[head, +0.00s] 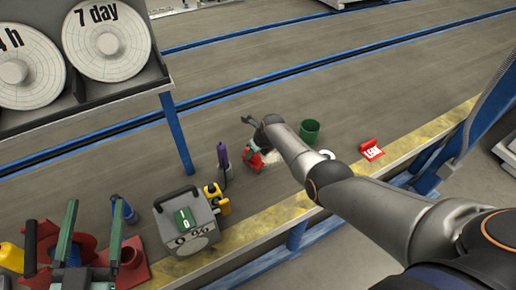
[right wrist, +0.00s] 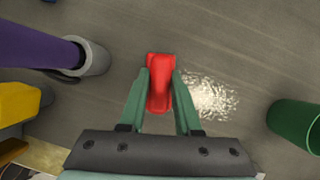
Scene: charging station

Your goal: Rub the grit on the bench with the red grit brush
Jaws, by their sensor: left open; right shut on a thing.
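The red grit brush (right wrist: 159,84) is between the green fingers of my right gripper (right wrist: 160,80), which is shut on it. In the head view the brush (head: 253,161) is partly hidden by my right arm. The grit (right wrist: 208,95) is a pale, glittering patch on the grey bench (right wrist: 215,30), just right of the brush in the right wrist view. Some of it (head: 270,160) also shows in the head view beside my right gripper (head: 255,153). I cannot tell whether the brush touches the bench. My left gripper (head: 95,210) is open at the lower left.
A purple tool (head: 222,156) stands in a grey holder left of the brush. A green cup (head: 310,131) and a red sign (head: 371,150) are to the right. A grey box (head: 186,228) and a yellow object (head: 217,198) are nearer. The far bench is clear.

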